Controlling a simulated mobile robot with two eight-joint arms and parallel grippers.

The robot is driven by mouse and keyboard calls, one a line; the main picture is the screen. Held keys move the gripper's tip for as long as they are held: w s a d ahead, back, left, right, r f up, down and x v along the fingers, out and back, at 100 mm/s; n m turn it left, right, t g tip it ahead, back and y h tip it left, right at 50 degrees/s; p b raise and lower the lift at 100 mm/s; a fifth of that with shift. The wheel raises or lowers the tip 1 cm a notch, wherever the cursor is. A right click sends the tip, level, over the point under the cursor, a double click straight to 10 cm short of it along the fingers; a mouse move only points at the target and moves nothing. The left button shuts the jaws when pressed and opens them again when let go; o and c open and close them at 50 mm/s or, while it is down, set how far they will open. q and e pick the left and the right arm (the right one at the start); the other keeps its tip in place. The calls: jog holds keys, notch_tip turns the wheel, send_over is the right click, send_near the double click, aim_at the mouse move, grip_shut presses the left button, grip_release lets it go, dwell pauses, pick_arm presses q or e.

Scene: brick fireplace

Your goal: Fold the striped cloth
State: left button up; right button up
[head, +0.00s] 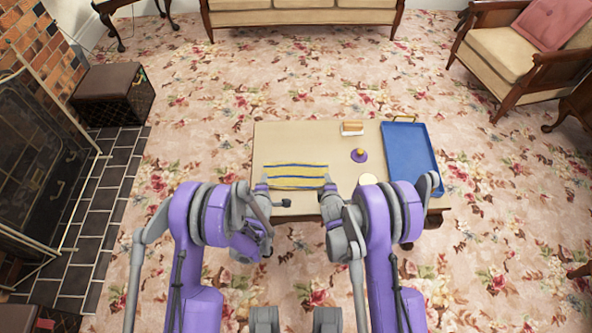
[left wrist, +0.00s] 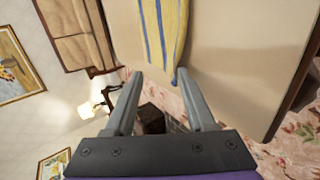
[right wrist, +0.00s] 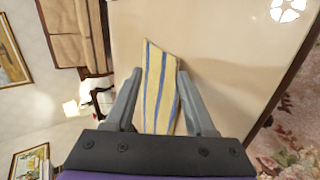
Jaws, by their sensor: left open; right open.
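The striped cloth (head: 296,176), yellow with blue stripes, lies as a wide, short strip near the front of the low table (head: 285,140). My left gripper (head: 264,186) is at its left end, and my right gripper (head: 327,186) is at its right end. In the left wrist view the cloth (left wrist: 162,35) ends near the open fingertips (left wrist: 158,74). In the right wrist view the cloth (right wrist: 158,85) runs between the open fingers (right wrist: 160,73). I cannot tell whether the fingers touch it.
A blue tray (head: 410,150) lies at the table's right. A purple object with a yellow top (head: 359,155), a small white and brown block (head: 352,128) and a pale disc (head: 367,179) are between it and the cloth. The table's back left is clear.

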pick_arm(q)
jog(key=s+r, duration=0.5)
jog(key=r, duration=0.2)
jog(key=shift+s+r, duration=0.3)
jog(key=shift+r, duration=0.05)
pick_arm(e)
jog(key=s+r, duration=0.5)
jog(key=r, duration=0.2)
jog(key=shift+s+r, duration=0.3)
jog(key=shift+r, duration=0.05)
